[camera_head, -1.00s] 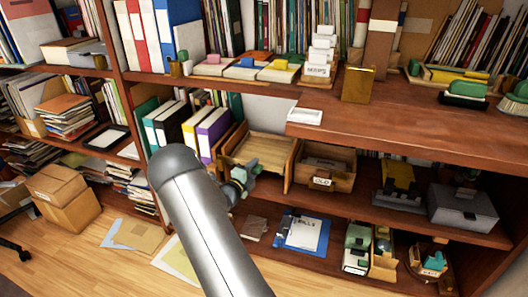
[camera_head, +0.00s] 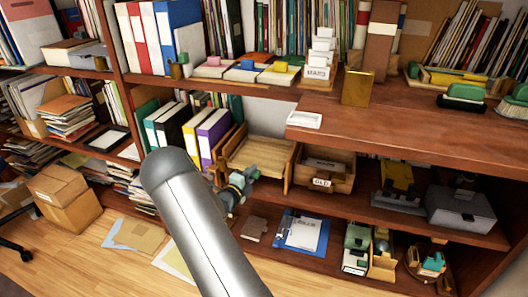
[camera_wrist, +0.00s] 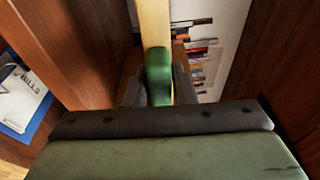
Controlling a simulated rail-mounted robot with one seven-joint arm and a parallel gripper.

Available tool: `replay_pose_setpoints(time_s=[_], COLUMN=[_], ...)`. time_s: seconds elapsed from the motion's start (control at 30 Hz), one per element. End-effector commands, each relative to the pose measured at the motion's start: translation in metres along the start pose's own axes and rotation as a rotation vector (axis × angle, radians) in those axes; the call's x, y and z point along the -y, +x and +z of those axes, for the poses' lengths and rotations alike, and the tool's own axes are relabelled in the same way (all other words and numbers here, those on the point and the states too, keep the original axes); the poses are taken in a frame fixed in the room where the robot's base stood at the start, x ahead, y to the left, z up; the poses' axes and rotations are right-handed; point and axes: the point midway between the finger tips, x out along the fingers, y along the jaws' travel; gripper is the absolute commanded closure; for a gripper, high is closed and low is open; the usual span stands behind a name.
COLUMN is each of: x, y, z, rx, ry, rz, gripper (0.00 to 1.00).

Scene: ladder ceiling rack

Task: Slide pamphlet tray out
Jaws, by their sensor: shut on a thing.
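The pamphlet tray (camera_head: 262,152) is an open light-wood tray on the middle shelf, between upright binders and a wooden box. In the wrist view a pale wooden edge (camera_wrist: 153,22), seemingly the tray's, runs up from a green handle (camera_wrist: 159,76). My gripper (camera_head: 240,182) is at the tray's front left corner in the head view. In the wrist view its dark fingers (camera_wrist: 158,92) are shut on the green handle from both sides. The tray's front left part is partly hidden by my gripper.
Binders (camera_head: 205,130) stand left of the tray, and a wooden box labelled OLD (camera_head: 325,172) stands close on its right. A shelf board (camera_head: 400,135) overhangs on the right. A blue clipboard (camera_head: 301,232) lies on the shelf below. The floor in front has loose papers.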

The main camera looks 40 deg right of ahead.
Motion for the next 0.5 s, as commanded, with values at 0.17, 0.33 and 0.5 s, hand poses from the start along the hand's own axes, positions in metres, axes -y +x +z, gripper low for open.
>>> replay_pose_setpoints(time_s=[0.17, 0.33, 0.5], x=[0.002, 0.002, 0.002], y=[-0.013, -0.025, -0.036], z=[-0.002, -0.005, -0.007], rx=[0.002, 0.001, 0.001], ry=[-0.001, -0.001, -0.002], rz=[0.0, 0.0, 0.0], gripper=[1.0, 1.0, 1.0])
